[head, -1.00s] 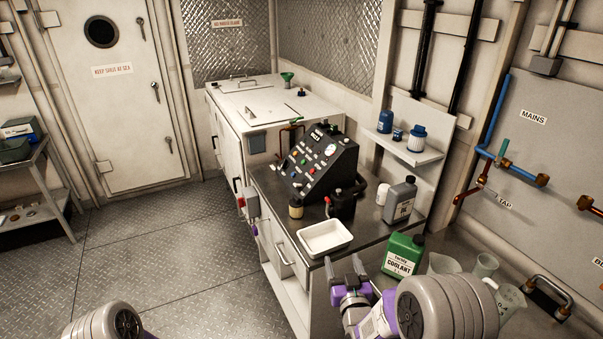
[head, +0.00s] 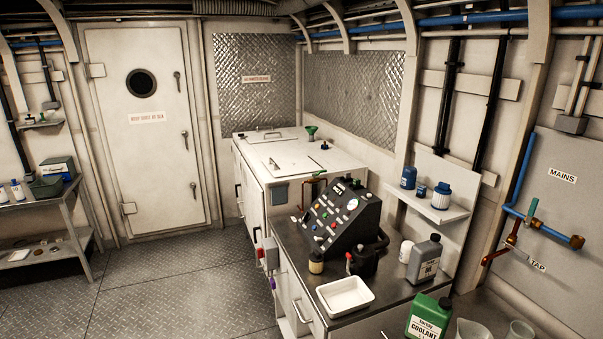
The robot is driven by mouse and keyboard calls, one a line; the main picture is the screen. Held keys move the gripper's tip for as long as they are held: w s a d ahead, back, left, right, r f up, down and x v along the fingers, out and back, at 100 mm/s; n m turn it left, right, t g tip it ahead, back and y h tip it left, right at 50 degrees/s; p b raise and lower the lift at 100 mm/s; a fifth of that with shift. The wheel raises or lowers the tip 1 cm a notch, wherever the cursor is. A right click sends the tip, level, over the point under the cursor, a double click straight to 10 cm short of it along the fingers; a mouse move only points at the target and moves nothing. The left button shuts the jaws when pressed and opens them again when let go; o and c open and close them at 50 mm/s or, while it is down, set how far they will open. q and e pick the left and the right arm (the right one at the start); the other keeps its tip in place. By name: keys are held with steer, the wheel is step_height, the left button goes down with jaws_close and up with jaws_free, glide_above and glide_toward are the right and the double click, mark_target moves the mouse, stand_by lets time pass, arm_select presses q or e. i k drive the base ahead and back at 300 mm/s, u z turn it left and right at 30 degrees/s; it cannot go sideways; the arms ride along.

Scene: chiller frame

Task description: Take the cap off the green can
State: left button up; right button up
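The green can (head: 428,319), labelled coolant, stands at the lower right of the head view, beside the front corner of the dark worktop. Its dark cap (head: 445,303) is on its top at the right. The can's bottom is cut off by the picture's lower edge. Neither of my grippers shows in this view, so their state is hidden.
A grey bottle (head: 424,260), a white tub (head: 406,251) and a white tray (head: 345,295) stand on the worktop (head: 300,253) near a black control panel (head: 340,218). Clear beakers (head: 472,331) sit right of the can. Open floor (head: 175,290) lies left.

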mark_target(427, 319)
steer(key=u, duration=1.25)
steer(key=i, duration=1.7)
steer(key=z, duration=3.5)
